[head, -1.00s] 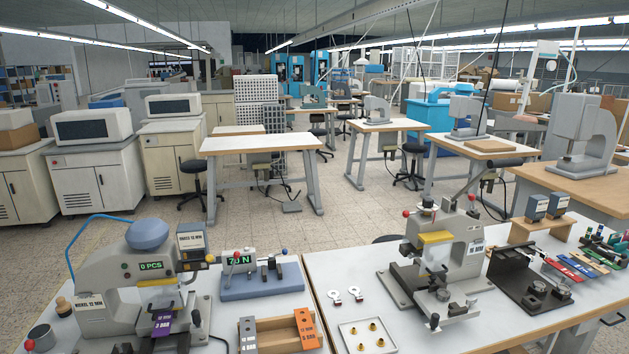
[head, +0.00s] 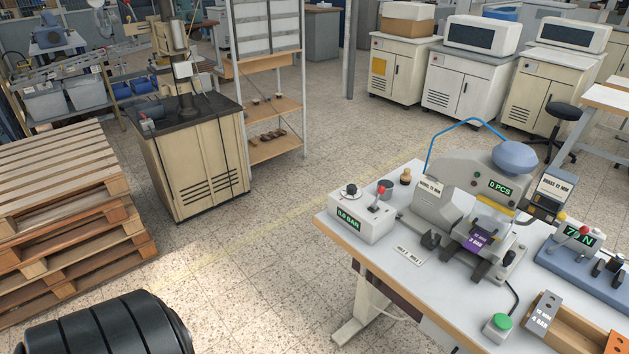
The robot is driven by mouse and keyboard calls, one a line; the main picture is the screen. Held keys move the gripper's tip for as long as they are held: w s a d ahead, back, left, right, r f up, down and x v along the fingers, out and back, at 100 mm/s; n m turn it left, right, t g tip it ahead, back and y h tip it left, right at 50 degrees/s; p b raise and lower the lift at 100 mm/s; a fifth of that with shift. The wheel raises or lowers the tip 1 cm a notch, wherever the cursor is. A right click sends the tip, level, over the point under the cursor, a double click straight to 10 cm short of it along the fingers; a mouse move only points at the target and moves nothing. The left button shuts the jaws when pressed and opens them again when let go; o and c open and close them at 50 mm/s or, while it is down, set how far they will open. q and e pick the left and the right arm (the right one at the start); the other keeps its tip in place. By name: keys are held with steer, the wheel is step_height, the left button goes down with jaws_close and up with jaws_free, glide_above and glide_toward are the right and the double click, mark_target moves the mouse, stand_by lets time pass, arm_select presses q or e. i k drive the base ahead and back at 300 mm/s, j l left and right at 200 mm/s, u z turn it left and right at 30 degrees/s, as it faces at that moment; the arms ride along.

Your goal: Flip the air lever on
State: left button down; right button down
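The air lever (head: 378,198) is a short stick with a red knob on top of a white box (head: 375,228), at the left end of the white workbench. The box has a black knob (head: 350,192) beside the lever and a green display (head: 348,219) ending in BAR; its digits are hard to read. The lever stands up, slightly tilted. To the right stands the grey press (head: 455,183) with a blue cap, a blue hose and a 0 PCS display. Neither of my grippers shows in the head view.
A green button (head: 501,321) sits near the front edge. A pallet stack (head: 65,230) and a beige cabinet (head: 205,160) stand left; the floor between them and the bench is clear.

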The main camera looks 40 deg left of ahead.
mark_target(381, 189)
steer(key=u, duration=1)
